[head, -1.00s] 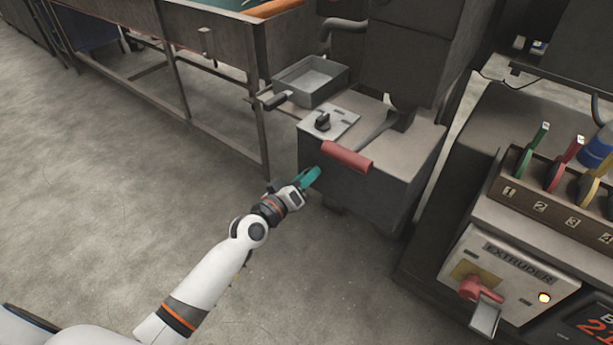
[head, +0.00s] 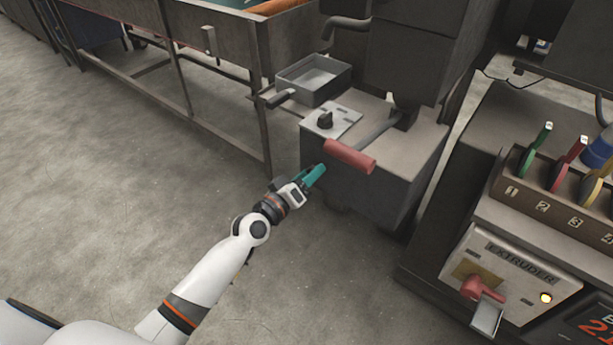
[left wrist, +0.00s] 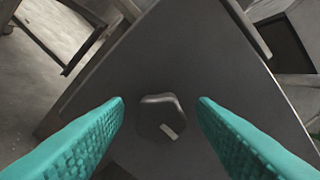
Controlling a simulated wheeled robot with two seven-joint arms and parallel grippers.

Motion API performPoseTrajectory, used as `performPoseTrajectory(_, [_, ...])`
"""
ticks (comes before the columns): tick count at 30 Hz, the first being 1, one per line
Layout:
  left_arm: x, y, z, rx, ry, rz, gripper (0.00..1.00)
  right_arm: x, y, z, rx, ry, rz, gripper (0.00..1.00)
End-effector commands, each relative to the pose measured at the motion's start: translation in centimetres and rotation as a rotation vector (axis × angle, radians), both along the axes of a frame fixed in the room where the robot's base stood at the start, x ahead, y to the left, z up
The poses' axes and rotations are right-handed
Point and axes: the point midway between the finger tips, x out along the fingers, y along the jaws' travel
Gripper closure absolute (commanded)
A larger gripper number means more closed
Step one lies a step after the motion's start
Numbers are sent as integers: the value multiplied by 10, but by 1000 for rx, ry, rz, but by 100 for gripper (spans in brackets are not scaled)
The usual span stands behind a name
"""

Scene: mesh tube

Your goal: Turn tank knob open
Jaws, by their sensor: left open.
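My left gripper (head: 314,175) has teal fingers and is at the near side of the dark tank-like box (head: 385,190), below the red handle. In the left wrist view it is open and empty, with its fingertips (left wrist: 161,100) apart on either side of a dark faceted knob (left wrist: 160,117). The knob has a light pointer mark slanting to lower right and sits on a dark panel (left wrist: 180,55). I see gaps on both sides of the knob; whether the tips reach it in depth I cannot tell. In the head view this knob is hidden. My right gripper is out of view.
A red handle (head: 349,156) juts out just above my gripper. The extruder panel (head: 508,283) stands at right. The floor at left is clear.

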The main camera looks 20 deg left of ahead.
Motion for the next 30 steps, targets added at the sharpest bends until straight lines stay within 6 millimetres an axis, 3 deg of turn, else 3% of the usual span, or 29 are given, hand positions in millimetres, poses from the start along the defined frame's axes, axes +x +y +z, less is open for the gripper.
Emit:
performPoseTrajectory(5, [-13, 5, -1, 2, 1, 0, 48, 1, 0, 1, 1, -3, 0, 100])
performPoseTrajectory(15, [-79, 29, -2, 4, 3, -1, 48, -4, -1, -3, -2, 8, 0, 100])
performPoseTrajectory(19, [-98, 36, -2, 3, 3, -1, 48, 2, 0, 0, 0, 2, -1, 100])
performPoseTrajectory(24, [-111, 41, 0, 0, 0, 0, 48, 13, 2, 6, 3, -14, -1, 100])
performPoseTrajectory(30, [-113, 41, 0, 0, 0, 0, 48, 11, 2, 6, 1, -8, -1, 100])
